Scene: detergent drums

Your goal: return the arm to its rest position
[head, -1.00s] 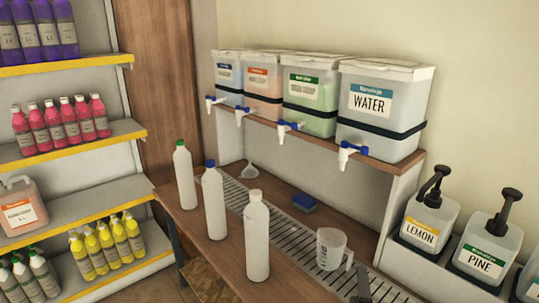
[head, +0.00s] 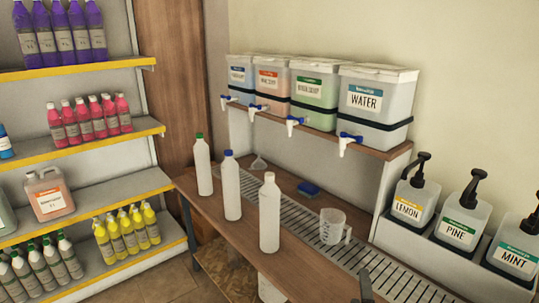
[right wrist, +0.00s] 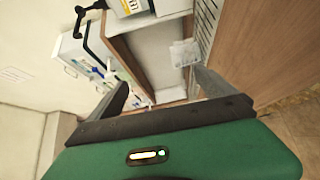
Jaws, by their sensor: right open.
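My right gripper (head: 366,284) shows only as a dark piece at the bottom edge of the head view, in front of the slatted tray and near the clear measuring jug (head: 333,226). In the right wrist view my right gripper (right wrist: 160,77) has its two dark fingers spread wide, with nothing between them. The rest of the right arm is out of the head view. My left gripper is in neither view.
Three white bottles (head: 269,212) stand upright on the wooden counter (head: 205,213). A slatted drain tray (head: 375,268) runs along it. Tapped drums, including WATER (head: 376,100), stand on a shelf above. Pump bottles (head: 412,200) stand at right, stocked shelves (head: 85,152) at left.

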